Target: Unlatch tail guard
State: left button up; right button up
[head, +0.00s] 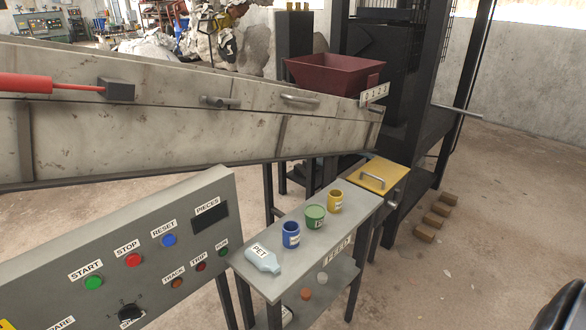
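A long grey, worn metal side panel (190,135) runs across the left and middle of the head view. On it are a short round metal piece (220,102), which may be a latch, and a bar handle (300,98) to its right. I cannot tell for sure which part is the tail guard. A yellow lid (378,174) with a metal handle (373,180) covers a box beyond the feed bench; it looks shut. A small knob-like metal fitting sits at its right side. Neither gripper shows in the head view.
The feed bench (318,216) holds a PET bottle (263,258) and blue (291,235), green (315,216) and yellow (335,200) cans. A control panel (150,255) with buttons stands left of it. A red hopper (333,75) is behind. Brown blocks lie on clear floor at right.

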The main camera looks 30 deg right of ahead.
aim_at(391, 204)
jog(key=z, duration=1.9)
jog(key=i+l+u, duration=0.15)
jog(key=i+u, duration=0.15)
jog(key=u, duration=0.2)
jog(key=i+l+u, duration=0.25)
jog(key=u, duration=0.2)
jog(key=i+l+u, duration=0.15)
jog(key=l+u, duration=0.35)
jog(key=j, duration=0.15)
